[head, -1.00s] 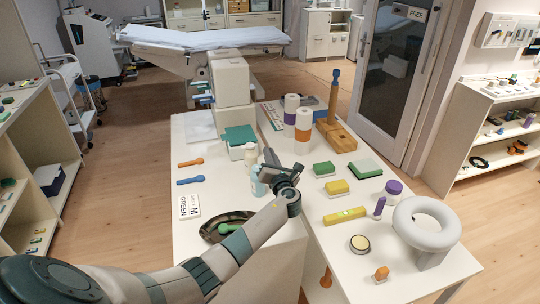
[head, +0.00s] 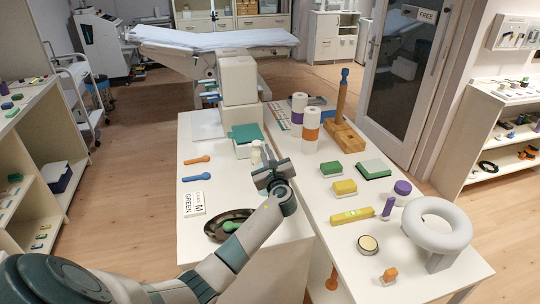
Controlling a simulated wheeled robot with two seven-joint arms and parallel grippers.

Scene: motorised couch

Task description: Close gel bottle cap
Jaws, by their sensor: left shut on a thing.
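A small white bottle (head: 256,151) shows just beyond my left gripper, on the left white table. Its lower part is hidden behind the gripper. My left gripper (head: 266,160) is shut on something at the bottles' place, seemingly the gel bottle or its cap. The dark wrist covers the grip, so the cap's state cannot be told. The light blue bottle seen earlier beside the white one is hidden now. My right gripper is not in view.
The right table holds sponges, a yellow level (head: 352,216) and a grey ring (head: 438,222).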

